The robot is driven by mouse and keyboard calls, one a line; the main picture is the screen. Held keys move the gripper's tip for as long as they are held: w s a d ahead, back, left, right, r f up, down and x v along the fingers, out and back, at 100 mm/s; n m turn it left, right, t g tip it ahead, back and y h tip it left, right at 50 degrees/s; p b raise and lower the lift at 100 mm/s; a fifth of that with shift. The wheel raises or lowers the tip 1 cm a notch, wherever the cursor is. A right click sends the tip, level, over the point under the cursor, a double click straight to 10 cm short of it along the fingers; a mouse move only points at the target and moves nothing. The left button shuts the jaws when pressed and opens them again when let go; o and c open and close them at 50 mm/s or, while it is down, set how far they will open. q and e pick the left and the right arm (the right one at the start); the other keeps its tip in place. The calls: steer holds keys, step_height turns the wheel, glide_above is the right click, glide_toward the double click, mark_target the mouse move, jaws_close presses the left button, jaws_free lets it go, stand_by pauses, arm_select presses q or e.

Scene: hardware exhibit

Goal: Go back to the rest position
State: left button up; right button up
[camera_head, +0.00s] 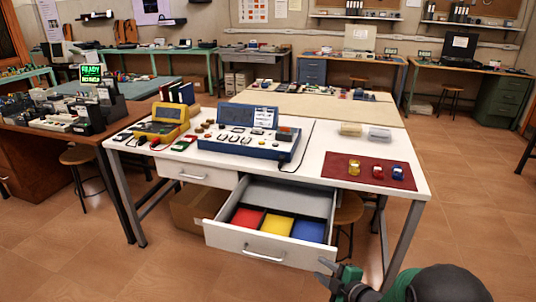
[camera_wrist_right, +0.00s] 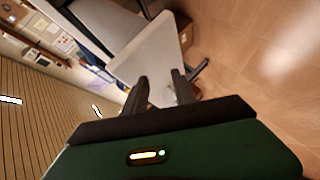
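My right gripper (camera_head: 324,270) is at the bottom of the head view, in front of the table and just right of the open drawer. In the right wrist view its two dark fingers (camera_wrist_right: 160,77) stand apart with nothing held between them. My left gripper is not in view. The drawer (camera_head: 262,244) of the white table is pulled out and has red, yellow and blue compartments that look empty.
On the white table (camera_head: 322,190) a red mat (camera_head: 340,169) carries a yellow, a red and a blue item. A blue case (camera_head: 247,149) and a yellow case (camera_head: 158,130) stand to the left. The floor (camera_head: 465,200) at right is clear.

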steer(key=s+d+m+g+h, duration=0.2)
steer(key=s+m+g+h, duration=0.55)
steer(key=s+m, duration=1.35)
steer(key=s+r+n+g+y+p, duration=0.1)
steer(key=s+r+p, duration=0.2)
steer(key=r+p, duration=0.7)
steer(key=s+r+n+g+p, duration=0.1)
steer(key=s+r+n+p, duration=0.1)
steer(key=r+p, duration=0.7)
steer(key=shift+s+r+y+p, duration=0.4)
steer(key=shift+s+p, duration=0.1)
steer(key=shift+p, duration=0.45)
steer(key=shift+a, duration=0.1)
